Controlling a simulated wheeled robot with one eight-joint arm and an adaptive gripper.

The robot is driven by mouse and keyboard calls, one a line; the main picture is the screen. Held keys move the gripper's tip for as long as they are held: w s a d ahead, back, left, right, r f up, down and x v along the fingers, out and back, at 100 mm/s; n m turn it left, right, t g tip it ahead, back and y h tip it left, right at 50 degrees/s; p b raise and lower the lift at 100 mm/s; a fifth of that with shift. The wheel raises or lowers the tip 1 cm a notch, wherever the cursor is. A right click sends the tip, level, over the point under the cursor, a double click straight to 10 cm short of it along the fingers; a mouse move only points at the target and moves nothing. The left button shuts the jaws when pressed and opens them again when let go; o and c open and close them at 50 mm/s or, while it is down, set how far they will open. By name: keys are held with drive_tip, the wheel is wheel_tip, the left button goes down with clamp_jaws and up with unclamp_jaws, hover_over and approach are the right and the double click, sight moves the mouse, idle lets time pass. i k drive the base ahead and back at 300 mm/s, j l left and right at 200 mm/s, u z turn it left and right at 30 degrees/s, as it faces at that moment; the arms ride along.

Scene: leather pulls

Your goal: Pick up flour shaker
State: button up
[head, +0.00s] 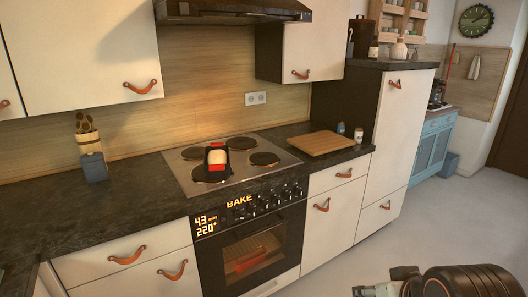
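Two small shaker-like containers stand on the dark counter right of the stove. One container (340,128) is behind the right end of the cutting board, and a pale container (358,135) is just right of it. They are too small for me to tell which, if either, is the flour shaker. Part of my arm shows at the lower right, with what seems to be my gripper (372,290) at its left end, cut by the bottom edge. It is well in front of the counter, apart from both containers. Its fingers do not show clearly.
A wooden cutting board (320,143) lies left of the containers. A red, black and white item (216,158) sits on the stove (236,165). A tall cabinet (395,120) stands right of the counter. The floor (440,225) at right is clear.

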sight(359, 131)
drive_tip(key=i+l, duration=0.1)
drive_tip(key=i, duration=1.3)
drive_tip(key=l+z, duration=0.05)
drive_tip(key=l, duration=0.05)
